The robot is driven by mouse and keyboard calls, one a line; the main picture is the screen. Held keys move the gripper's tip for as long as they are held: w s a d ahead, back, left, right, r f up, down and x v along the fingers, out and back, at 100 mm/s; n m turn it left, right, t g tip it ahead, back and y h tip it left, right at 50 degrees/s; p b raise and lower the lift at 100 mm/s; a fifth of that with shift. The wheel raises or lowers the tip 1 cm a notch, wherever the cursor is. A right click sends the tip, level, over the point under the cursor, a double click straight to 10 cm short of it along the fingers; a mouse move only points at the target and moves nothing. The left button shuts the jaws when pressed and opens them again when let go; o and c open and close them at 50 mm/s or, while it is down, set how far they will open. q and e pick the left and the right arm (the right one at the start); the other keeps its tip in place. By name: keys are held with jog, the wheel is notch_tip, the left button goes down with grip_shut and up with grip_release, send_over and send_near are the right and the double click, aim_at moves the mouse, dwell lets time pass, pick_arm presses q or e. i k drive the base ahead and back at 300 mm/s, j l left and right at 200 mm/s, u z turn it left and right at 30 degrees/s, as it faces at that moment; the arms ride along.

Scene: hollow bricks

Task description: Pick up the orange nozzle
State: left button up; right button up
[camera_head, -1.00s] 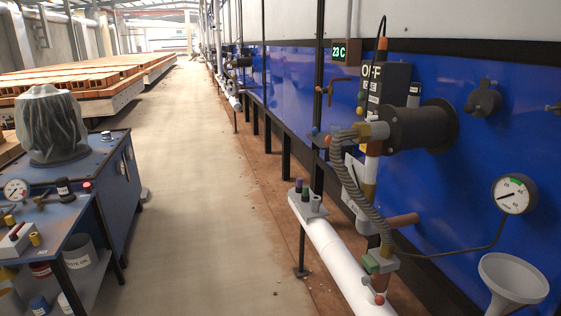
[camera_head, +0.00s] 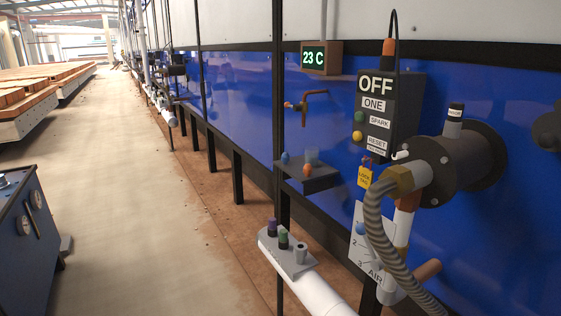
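A small orange piece (camera_head: 307,171), which looks like the orange nozzle, sits at the front of a dark small shelf (camera_head: 318,184) fixed by the blue wall. A small blue piece (camera_head: 285,158) and a translucent bluish piece (camera_head: 312,156) are on the same shelf behind it. A purple nozzle-like piece (camera_head: 272,228), a green one (camera_head: 284,240) and a grey one (camera_head: 300,253) stand on a grey plate on the white pipe. Neither of my grippers is in view.
A burner (camera_head: 455,165) with a ribbed hose (camera_head: 385,235) juts from the blue wall at right, under a control box (camera_head: 385,115) reading OFF. The white pipe (camera_head: 318,295) runs low in front. A blue cart (camera_head: 28,235) stands at left; the floor between is clear.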

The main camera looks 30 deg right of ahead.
aim_at(307, 168)
jog(key=i+z, duration=0.15)
jog(key=i, duration=0.3)
jog(key=i+j+z, duration=0.1)
jog(key=i, duration=0.3)
jog(key=i+j+z, duration=0.15)
jog(key=i, duration=0.3)
jog(key=i+j+z, duration=0.15)
jog(key=i+z, duration=0.3)
jog(key=i+j+z, duration=0.2)
jog(key=z, duration=0.25)
jog(key=i+j+z, duration=0.25)
jog(key=j+z, duration=0.25)
jog(key=i+j+z, duration=0.15)
jog(key=j+z, duration=0.3)
jog(key=l, duration=0.15)
